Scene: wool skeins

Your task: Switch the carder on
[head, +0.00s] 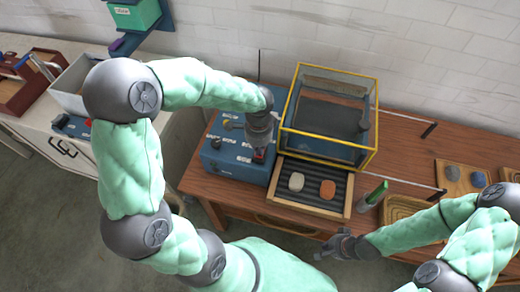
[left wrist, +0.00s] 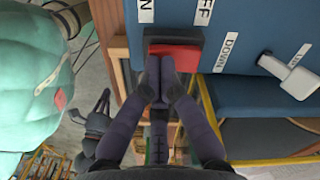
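The carder is a blue box (head: 228,168) on the wooden bench, with a yellow-framed clear guard (head: 330,110) beside it. In the left wrist view a red switch (left wrist: 178,57) in a dark housing sits on the blue panel, between the ON label (left wrist: 146,10) and the OFF label (left wrist: 204,10). My left gripper (head: 260,151) is over the front of the box. Its fingers (left wrist: 160,75) are together and empty, with the tips over the red switch; I cannot tell whether they touch it. My right gripper (head: 340,246) hangs low in front of the bench, its fingers unclear.
A ribbed tray (head: 309,204) holds a pale wool piece (head: 296,181) and an orange one (head: 328,189). A green-topped item (head: 376,194) stands right of it. A white lever (left wrist: 298,80) lies near the DOWN label (left wrist: 228,50). A board (head: 447,181) with grey pieces is at right.

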